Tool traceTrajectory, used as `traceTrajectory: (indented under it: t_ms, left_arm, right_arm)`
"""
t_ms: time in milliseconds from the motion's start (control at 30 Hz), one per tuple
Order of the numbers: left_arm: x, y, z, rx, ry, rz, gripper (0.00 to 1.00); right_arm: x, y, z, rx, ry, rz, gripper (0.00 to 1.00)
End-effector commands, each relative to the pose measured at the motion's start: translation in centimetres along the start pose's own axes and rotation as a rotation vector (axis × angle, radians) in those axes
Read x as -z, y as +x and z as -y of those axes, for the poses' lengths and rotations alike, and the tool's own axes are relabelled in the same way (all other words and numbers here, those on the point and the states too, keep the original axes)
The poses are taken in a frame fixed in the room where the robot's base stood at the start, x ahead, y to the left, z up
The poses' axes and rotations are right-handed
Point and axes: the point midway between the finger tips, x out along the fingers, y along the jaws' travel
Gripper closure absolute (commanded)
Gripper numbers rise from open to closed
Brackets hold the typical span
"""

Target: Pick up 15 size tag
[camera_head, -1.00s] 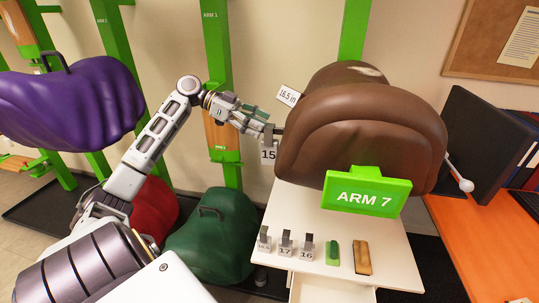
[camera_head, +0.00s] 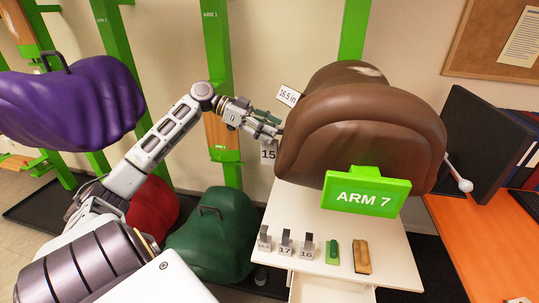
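The 15 size tag (camera_head: 268,154) is a small white plate with a black "15", at the left side of the brown saddle (camera_head: 360,135). Its grey clip, above the plate, is now mostly hidden behind my fingers. My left gripper (camera_head: 271,127) is right at the clip, just above the number plate, with its fingers spread apart. Whether the fingers touch the clip cannot be told. My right gripper is not in view.
Three more grey-clipped tags stand on the white table (camera_head: 385,245), among them the 17 tag (camera_head: 285,249) and the 16 tag (camera_head: 307,252). A green block (camera_head: 332,252) and a brown brush-like block (camera_head: 362,256) lie beside them. The ARM 7 sign (camera_head: 366,197) stands in front of the saddle.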

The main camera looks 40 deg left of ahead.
Motion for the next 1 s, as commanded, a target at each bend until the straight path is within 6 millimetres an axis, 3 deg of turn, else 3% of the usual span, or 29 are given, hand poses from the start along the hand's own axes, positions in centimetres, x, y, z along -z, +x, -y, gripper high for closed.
traceTrajectory:
  t_ms: [33, 400, 1000]
  left_arm:
    - [0.00, -0.01, 0.00, 0.000, 0.000, 0.000, 0.54]
    - [-0.01, 0.00, 0.00, 0.000, 0.000, 0.000, 1.00]
    - [0.73, -0.31, 0.00, 0.000, 0.001, -0.001, 1.00]
  right_arm:
    - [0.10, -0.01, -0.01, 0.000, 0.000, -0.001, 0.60]
    - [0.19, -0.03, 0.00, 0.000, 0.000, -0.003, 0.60]
    - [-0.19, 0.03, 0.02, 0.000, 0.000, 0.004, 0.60]
